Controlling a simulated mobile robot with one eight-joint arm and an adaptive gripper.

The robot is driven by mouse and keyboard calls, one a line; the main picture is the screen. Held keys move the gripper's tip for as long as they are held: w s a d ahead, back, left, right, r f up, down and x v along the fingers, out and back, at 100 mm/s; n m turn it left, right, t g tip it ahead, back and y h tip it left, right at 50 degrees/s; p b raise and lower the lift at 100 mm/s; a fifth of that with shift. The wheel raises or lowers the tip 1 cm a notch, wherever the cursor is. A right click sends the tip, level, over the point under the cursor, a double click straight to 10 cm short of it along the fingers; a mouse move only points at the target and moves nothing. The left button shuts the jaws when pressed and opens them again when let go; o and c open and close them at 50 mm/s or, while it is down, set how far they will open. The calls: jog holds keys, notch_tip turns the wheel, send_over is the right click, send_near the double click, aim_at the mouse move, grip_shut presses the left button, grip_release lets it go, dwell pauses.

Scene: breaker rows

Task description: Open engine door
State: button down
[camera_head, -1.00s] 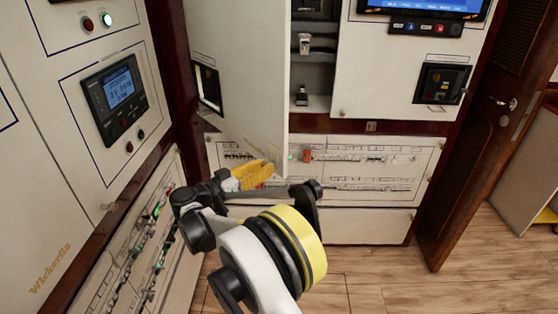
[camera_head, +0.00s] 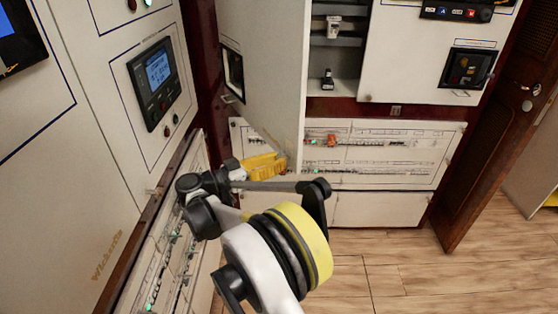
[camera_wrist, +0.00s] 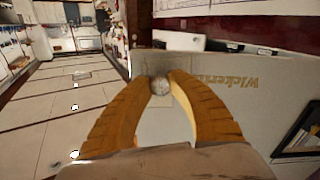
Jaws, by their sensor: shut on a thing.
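A tall white cabinet door (camera_head: 268,70) stands swung out from the back cabinet in the head view. A dark-framed latch window (camera_head: 232,72) is in its face. The open compartment (camera_head: 335,50) shows to its right. My gripper (camera_head: 284,162), with yellow fingers, is at the door's lower near corner. In the wrist view, my gripper (camera_wrist: 160,80) is closed around a small round metallic knob (camera_wrist: 160,86). The knob stands out from a pale panel (camera_wrist: 150,65). In the head view the knob is hidden by the fingers.
A breaker panel (camera_head: 380,150) lies low behind my gripper. A left cabinet wall with a display (camera_head: 157,75) is close on the left. A brown wooden door (camera_head: 490,150) stands at the right. The wood floor (camera_head: 400,270) is clear at front right.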

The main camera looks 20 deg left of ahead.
aim_at(290, 127)
jog(key=c, duration=1.2)
grip_release()
notch_tip(290, 127, up, 10)
